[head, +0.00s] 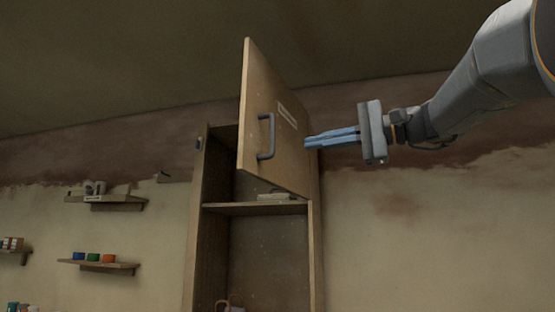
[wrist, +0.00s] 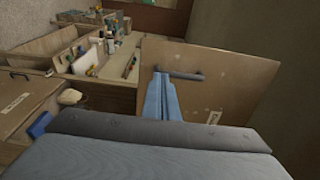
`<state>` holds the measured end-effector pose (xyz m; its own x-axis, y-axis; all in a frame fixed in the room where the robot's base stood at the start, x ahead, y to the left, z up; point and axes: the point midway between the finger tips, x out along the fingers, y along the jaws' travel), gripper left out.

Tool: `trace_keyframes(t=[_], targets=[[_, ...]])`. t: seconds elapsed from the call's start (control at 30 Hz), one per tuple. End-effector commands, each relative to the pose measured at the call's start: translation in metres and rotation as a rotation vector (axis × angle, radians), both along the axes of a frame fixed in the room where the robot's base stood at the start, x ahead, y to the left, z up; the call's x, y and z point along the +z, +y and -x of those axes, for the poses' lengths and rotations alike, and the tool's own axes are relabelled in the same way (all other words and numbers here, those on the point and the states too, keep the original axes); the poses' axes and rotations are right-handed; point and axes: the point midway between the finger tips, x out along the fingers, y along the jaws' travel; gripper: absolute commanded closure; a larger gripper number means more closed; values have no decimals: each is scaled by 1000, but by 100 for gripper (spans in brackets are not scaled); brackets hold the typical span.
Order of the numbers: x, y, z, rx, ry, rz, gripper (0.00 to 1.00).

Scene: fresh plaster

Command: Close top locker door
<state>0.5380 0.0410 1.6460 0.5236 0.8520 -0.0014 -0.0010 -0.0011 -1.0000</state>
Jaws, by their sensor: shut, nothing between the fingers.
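The top locker door (head: 270,105) is a wooden panel with a dark grey bar handle (head: 266,137) and a pale label. It stands swung open from the tall wooden locker (head: 196,225), and the top compartment behind it is partly in view. My gripper (head: 306,142) is shut and empty, with its blue fingers pointing left at the door near its right edge. In the wrist view the door (wrist: 222,88) fills the middle, and the fingertips (wrist: 160,76) overlap the handle (wrist: 180,75). I cannot tell whether they touch the door.
Inside the locker a shelf (head: 255,208) carries a small flat object. Wall shelves at left hold blue, green and orange pots (head: 93,257). The wall right of the locker is bare.

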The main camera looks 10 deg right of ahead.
Motion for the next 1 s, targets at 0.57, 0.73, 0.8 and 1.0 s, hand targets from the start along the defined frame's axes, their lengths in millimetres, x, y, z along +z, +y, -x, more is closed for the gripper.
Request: trace_keyframes(t=[0.57, 0.73, 0.8, 1.0], targets=[[3, 82, -48, 6, 1, -3, 100], [3, 104, -62, 5, 1, -2, 100], [2, 110, -66, 5, 0, -1, 100], [1, 118, -71, 2, -1, -2, 100]])
